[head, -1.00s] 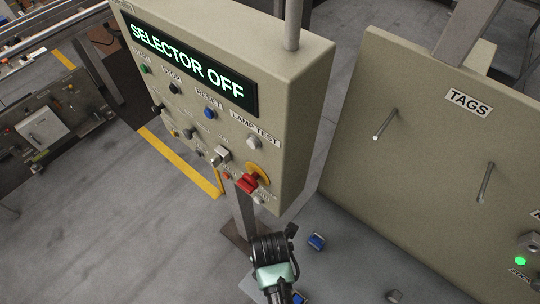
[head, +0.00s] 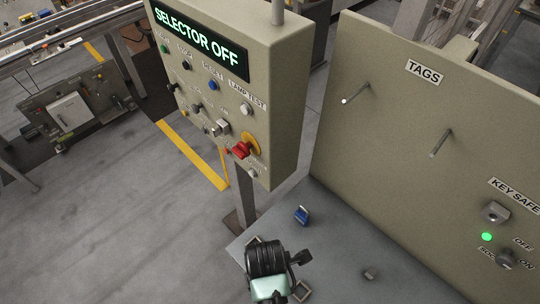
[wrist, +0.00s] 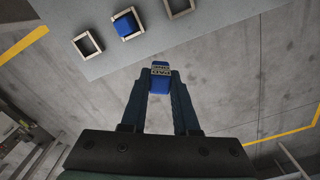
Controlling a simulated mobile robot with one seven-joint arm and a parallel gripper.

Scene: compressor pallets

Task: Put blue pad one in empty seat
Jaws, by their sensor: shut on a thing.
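My gripper (wrist: 160,95) is shut on a blue pad (wrist: 159,86) with a printed label that seems to read PAD 1. In the wrist view, it hangs just off the edge of the grey bench (wrist: 110,66). A square seat (wrist: 88,44) is empty at the left. The middle seat (wrist: 114,23) holds another blue block (wrist: 127,25). A third seat (wrist: 180,10), cut by the top edge, looks empty. In the head view, my wrist covers the held pad, and a separate blue pad (head: 302,215) stands on the bench.
A panel reading SELECTOR OFF (head: 205,80) stands behind the bench, with knobs and a red switch. A board marked TAGS (head: 400,110) rises at the right with two pegs and a lit green lamp (head: 487,237).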

